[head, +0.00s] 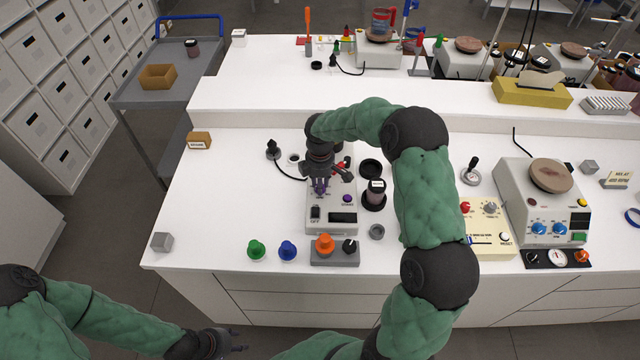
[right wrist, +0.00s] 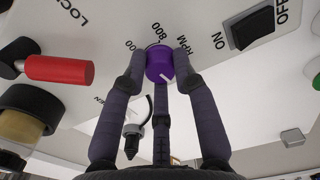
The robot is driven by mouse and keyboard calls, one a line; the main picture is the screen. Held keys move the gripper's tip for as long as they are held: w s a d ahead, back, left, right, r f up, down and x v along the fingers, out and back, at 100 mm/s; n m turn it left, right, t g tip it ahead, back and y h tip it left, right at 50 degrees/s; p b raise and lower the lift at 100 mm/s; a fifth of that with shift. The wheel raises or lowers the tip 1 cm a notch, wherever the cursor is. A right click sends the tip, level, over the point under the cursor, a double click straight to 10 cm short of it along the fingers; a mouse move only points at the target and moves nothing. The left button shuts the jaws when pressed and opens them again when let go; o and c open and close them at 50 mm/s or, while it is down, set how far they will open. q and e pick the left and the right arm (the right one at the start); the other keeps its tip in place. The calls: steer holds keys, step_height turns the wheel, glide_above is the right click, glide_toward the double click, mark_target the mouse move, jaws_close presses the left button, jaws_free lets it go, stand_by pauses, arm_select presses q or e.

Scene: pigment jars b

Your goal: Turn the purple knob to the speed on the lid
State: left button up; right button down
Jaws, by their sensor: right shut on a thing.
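The purple knob (right wrist: 159,66) is on the white face of a mixer device (head: 318,218), with printed numbers including 800 and RPM beside it. A white pointer line shows on the knob. My right gripper (right wrist: 160,62) has its fingers closed around the knob; in the head view this gripper (head: 320,188) reaches down onto the device and hides the knob. A dark jar with a black lid (head: 377,185) stands right of the device; writing on its pale label is too small to read. My left gripper (head: 236,349) is low at the bottom edge, away from the device; its finger opening is unclear.
The device also has a red lever (right wrist: 58,69) marked LOCK and a black ON/OFF switch (right wrist: 252,28). A grey cube (head: 162,242) is at the left. The white counter's left part is mostly clear.

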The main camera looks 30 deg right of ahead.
steer(key=m, duration=0.4)
steer(key=shift+m, duration=0.3)
steer(key=m+b, duration=0.1)
steer(key=m, duration=0.2)
steer(key=shift+m, duration=0.3)
steer(key=m, duration=0.4)
steer(key=shift+m+b, duration=0.3)
steer(key=shift+b, duration=0.1)
steer(key=m, duration=0.3)
steer(key=shift+m+b, duration=0.3)
steer(key=shift+b, duration=0.05)
steer(key=m, duration=0.4)
steer(key=shift+b, duration=0.4)
steer(key=m, duration=0.4)
steer(key=shift+b, duration=0.3)
steer(key=m, duration=0.3)
steer(key=shift+m+b, duration=0.3)
steer(key=shift+m, duration=1.9)
